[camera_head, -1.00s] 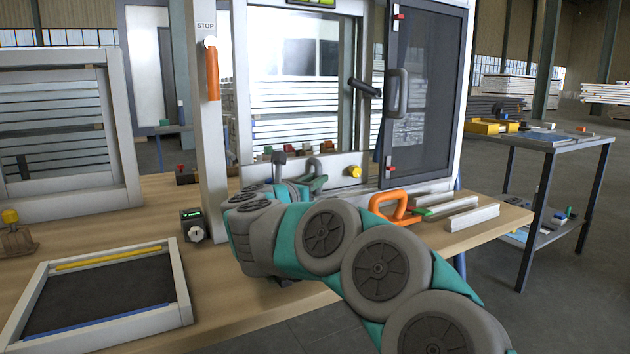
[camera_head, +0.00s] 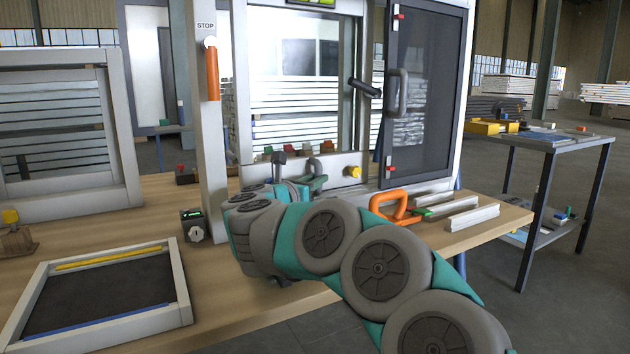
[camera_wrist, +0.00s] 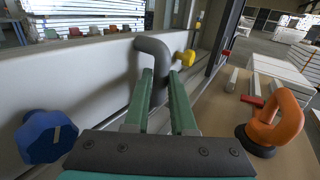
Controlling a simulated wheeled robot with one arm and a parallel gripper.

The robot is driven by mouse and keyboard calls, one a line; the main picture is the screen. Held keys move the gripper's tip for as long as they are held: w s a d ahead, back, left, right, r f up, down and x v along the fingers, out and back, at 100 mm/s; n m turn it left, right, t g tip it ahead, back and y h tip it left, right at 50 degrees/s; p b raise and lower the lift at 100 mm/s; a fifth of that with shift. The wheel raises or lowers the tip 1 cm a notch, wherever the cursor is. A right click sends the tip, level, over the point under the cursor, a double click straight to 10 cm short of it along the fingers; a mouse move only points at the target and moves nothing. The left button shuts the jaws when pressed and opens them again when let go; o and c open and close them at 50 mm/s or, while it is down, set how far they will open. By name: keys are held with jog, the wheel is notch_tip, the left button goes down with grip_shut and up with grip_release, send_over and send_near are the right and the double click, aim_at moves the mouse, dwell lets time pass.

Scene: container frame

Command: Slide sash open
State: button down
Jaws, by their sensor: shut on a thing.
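The sash (camera_head: 340,162) is the pale lower rail and glazed pane of the upright frame at the centre. In the wrist view its white rail (camera_wrist: 92,82) runs across behind my gripper. A dark grey bent handle (camera_wrist: 152,46) stands out from the rail. My gripper (camera_wrist: 161,76) is shut on this handle, with one green finger on each side of it. In the head view my gripper (camera_head: 314,182) is at the rail, partly hidden by my arm. A yellow knob (camera_head: 353,171) sits right of the handle; a blue knob (camera_wrist: 46,136) is at left in the wrist view.
An orange-handled tool (camera_head: 394,205) and pale bars (camera_head: 446,204) lie on the bench right of my gripper. A dark hinged panel (camera_head: 424,90) stands at the right. A small dark box (camera_head: 194,226) and a low tray frame (camera_head: 182,290) are at left.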

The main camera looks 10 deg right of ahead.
aim_at(359, 171)
dwell(0.3)
jog(key=w+d+b, duration=0.1)
jog(key=d, duration=0.2)
jog(key=w+d+b, duration=0.1)
jog(key=d+b, duration=0.1)
jog(key=d, duration=0.2)
jog(key=w+d+b, duration=0.1)
jog(key=d+b, duration=0.1)
jog(key=d, duration=0.1)
jog(key=shift+w+d+f, duration=0.15)
jog(key=shift+w+d, duration=0.05)
jog(key=shift+w+d+b, duration=0.2)
jog(key=shift+d+b, duration=0.1)
jog(key=shift+d, duration=0.2)
jog(key=c, duration=1)
grip_release()
jog(key=shift+s+a, duration=0.1)
jog(key=shift+s, duration=0.05)
